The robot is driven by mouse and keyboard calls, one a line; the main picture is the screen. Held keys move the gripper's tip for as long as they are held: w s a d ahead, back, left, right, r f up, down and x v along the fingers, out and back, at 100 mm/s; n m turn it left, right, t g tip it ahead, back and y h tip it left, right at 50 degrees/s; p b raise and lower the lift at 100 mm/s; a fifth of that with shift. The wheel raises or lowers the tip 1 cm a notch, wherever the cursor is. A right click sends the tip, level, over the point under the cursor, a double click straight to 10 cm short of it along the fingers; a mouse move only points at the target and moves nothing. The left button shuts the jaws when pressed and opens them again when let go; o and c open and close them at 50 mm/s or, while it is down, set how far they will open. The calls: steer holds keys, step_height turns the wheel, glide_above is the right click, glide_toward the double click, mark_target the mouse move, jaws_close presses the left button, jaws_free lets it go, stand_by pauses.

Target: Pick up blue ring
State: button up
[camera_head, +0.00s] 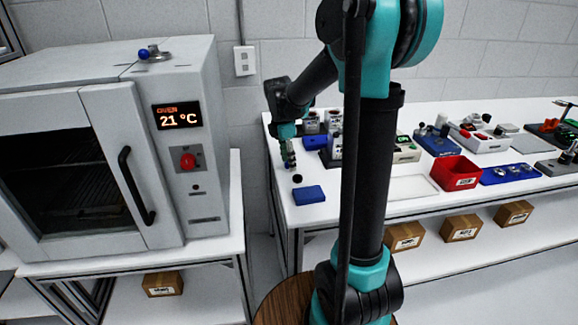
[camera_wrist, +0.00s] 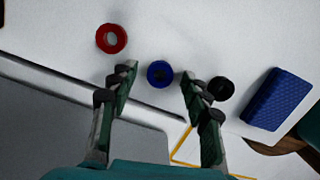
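The blue ring (camera_wrist: 160,73) lies on the white bench top in the wrist view, ahead of and between my two fingertips. My gripper (camera_wrist: 158,80) is open, with one finger on each side of the ring and a gap to it on both sides. In the head view my gripper (camera_head: 289,160) points down over the left end of the bench. The blue ring is too small there to make out clearly beside the fingers.
A red ring (camera_wrist: 111,38) lies left of the blue ring, and a black ring (camera_wrist: 221,88) lies close by the right finger. A blue block (camera_wrist: 279,99) is farther right. The bench edge (camera_wrist: 120,92) runs beneath the fingers. An oven (camera_head: 110,150) stands left of the bench.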

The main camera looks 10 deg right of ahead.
steer(key=c, duration=0.8)
steer(key=shift+r, duration=0.1)
